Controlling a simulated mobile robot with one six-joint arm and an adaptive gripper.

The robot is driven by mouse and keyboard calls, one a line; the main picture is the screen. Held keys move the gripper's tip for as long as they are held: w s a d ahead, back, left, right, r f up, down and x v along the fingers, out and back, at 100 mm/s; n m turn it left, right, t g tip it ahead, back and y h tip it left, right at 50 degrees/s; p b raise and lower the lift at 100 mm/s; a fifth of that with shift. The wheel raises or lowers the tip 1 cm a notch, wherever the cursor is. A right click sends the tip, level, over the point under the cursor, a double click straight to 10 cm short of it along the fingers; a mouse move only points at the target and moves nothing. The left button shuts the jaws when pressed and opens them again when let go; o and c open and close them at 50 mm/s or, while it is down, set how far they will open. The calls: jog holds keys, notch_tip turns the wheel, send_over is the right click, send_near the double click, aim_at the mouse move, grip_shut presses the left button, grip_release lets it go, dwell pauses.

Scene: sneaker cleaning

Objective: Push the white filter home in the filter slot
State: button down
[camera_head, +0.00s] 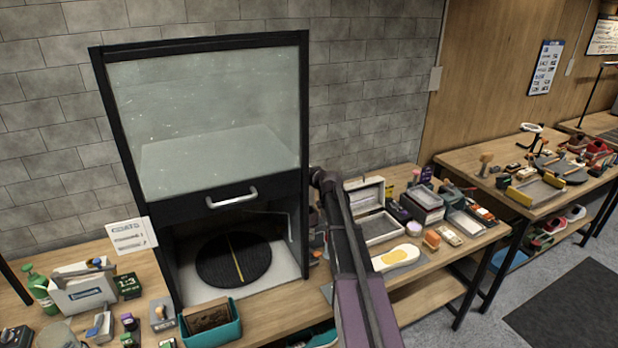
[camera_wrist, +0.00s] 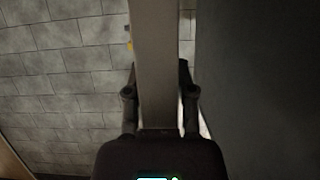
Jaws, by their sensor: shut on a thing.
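The white filter (camera_wrist: 158,60) shows in the wrist view as a long, pale grey-beige strip running from my gripper to the top edge. My gripper (camera_wrist: 158,98) is shut on it, with one dark finger on each side. A dark flat panel, apparently the side of the black booth (camera_wrist: 255,80), stands to the right of the filter with a narrow gap between. In the head view the booth (camera_head: 107,140) stands against the wall, and my arm reaches past its right side. My gripper and the filter are hidden there. I cannot make out the filter slot in either view.
The booth has a glass front (camera_head: 215,110) with a metal handle (camera_head: 231,198) and a black turntable (camera_head: 234,260) inside. A teal bin (camera_head: 228,334) stands before it. Boxes and brushes crowd the bench (camera_head: 440,262) right of my arm. A brick wall (camera_wrist: 60,70) lies behind.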

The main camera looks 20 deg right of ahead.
jog(key=shift+f+b, duration=0.8)
jog(key=shift+f, duration=0.2)
jog(key=shift+f+b, duration=3.55)
jog(key=shift+f, duration=0.05)
dwell(1.6)
jog(key=shift+c, duration=1.9)
grip_release()
jog(key=shift+r, duration=0.2)
notch_tip(320, 180, up, 13)
jog(key=p, duration=1.3)
jog(key=shift+f, duration=0.2)
